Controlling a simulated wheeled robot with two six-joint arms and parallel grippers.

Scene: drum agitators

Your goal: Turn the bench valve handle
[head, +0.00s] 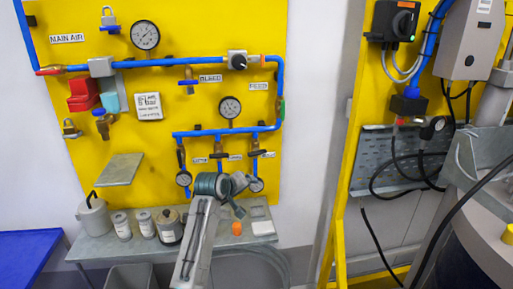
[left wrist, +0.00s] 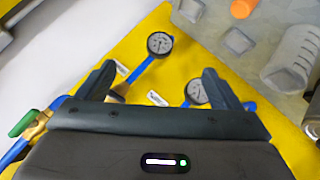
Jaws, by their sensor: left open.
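A yellow panel carries blue air pipes with several valves. A lower branch has three small valves, the left (head: 180,140), the middle (head: 218,148) and the right (head: 254,143), with labels too small to read, so I cannot tell which is the bench valve. My left gripper (head: 224,184) is in front of the lower branch and partly covers its gauges. In the left wrist view my left gripper (left wrist: 160,84) is open, with fingers spread and nothing held. A green handle (left wrist: 27,124) on a brass fitting lies left of the fingers. My right gripper is out of view.
Two gauges (left wrist: 159,43) and (left wrist: 196,91) hang near the fingers. A grey shelf (head: 90,246) below holds a can, jars and an orange piece (head: 237,228). A small ledge (head: 120,169) juts from the panel. A yellow post (head: 347,150) stands right.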

